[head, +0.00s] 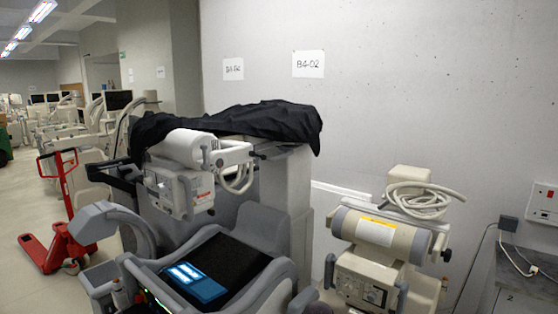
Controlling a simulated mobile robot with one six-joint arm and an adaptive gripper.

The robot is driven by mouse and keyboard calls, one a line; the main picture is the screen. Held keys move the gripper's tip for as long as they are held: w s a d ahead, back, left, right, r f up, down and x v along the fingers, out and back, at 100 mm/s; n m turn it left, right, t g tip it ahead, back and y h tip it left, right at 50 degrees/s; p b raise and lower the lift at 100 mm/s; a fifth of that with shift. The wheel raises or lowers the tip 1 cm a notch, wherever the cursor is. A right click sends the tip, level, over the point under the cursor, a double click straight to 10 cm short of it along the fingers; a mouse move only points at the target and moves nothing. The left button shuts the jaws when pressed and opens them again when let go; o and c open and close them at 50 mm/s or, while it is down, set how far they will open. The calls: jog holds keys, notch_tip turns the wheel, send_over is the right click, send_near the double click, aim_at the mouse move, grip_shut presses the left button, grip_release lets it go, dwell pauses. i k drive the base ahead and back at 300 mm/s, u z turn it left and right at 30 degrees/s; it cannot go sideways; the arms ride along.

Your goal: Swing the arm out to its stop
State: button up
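A mobile X-ray cart (285,192) stands in the middle of the head view. A black cover (250,122) lies draped over its top and hides most of what lies beneath. A white cylindrical tube head (187,143) with a boxy collimator (178,190) sticks out from under the cover on the near side. A short white bracket with a cable joins it at its right. The arm itself is mostly hidden under the cover, so I cannot tell how far it is swung. My gripper is not in view.
A second machine (380,232) with a coiled hose stands at the right by the wall. A red pallet jack (62,225) stands at the left on open floor. More carts line the left background. A grey counter (515,285) is at the lower right.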

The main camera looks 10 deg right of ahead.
aim_at(281, 136)
jog(key=k, duration=1.15)
jog(key=u, duration=0.55)
jog(key=i, duration=1.25)
jog(key=z, duration=0.25)
jog(key=i, duration=0.95)
jog(key=z, duration=0.6)
